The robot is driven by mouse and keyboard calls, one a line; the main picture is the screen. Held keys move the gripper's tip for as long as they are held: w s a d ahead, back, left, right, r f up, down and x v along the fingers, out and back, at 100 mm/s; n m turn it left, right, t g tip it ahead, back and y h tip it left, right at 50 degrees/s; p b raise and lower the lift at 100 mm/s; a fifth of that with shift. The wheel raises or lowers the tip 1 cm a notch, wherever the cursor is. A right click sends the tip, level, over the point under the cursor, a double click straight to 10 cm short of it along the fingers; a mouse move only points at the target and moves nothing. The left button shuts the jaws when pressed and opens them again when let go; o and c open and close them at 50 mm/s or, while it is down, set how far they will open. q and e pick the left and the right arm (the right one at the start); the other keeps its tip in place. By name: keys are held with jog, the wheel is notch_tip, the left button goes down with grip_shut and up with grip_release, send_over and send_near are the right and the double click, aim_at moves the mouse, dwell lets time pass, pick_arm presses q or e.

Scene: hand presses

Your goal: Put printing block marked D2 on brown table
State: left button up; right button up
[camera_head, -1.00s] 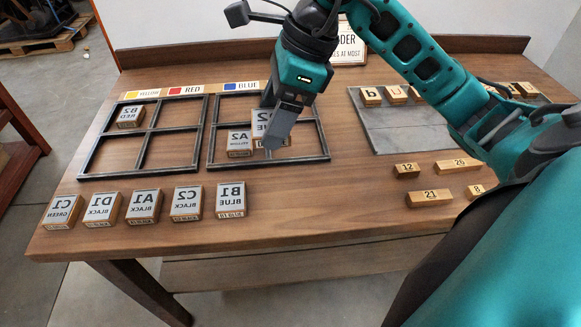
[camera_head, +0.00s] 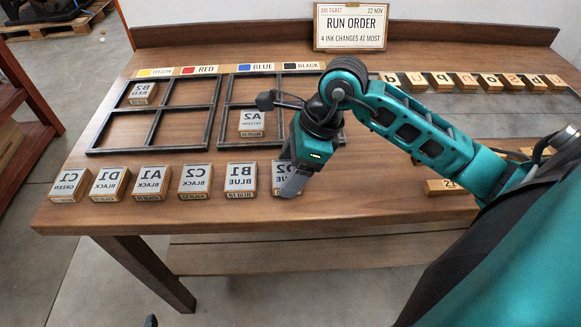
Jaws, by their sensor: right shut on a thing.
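The printing block marked D2 (camera_head: 279,172) is at the right end of the front row, just right of block B1 (camera_head: 241,177). It is partly hidden by my right gripper (camera_head: 289,188), which comes down over it and is shut on it. The block is level with the row, at or very close to the top of the brown table (camera_head: 330,210); I cannot tell whether it touches.
Blocks C1 (camera_head: 69,185), D1 (camera_head: 109,184), A1 (camera_head: 152,182) and C2 (camera_head: 195,181) line the front edge. Block A2 (camera_head: 252,123) sits in the right black frame, B2 (camera_head: 142,94) in the left one. Bare table lies in front of the row.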

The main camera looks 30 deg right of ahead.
jog(key=shift+f, duration=0.25)
jog(key=o, duration=1.1)
jog(key=shift+r, duration=0.1)
pick_arm(q)
jog(key=shift+w+r, duration=0.1)
jog(key=shift+r, duration=0.05)
pick_arm(e)
jog(key=shift+r, duration=0.15)
jog(key=shift+d+r, duration=0.1)
jog(key=shift+r, duration=0.2)
pick_arm(q)
jog(key=shift+s+a+r+p, duration=0.1)
jog(key=shift+s+a+p, duration=0.25)
jog(key=shift+p, duration=0.4)
pick_arm(e)
jog(key=v, duration=1.1)
jog(key=shift+s+r, duration=0.15)
jog(key=shift+r, duration=0.05)
pick_arm(q)
jog(key=shift+w, duration=0.1)
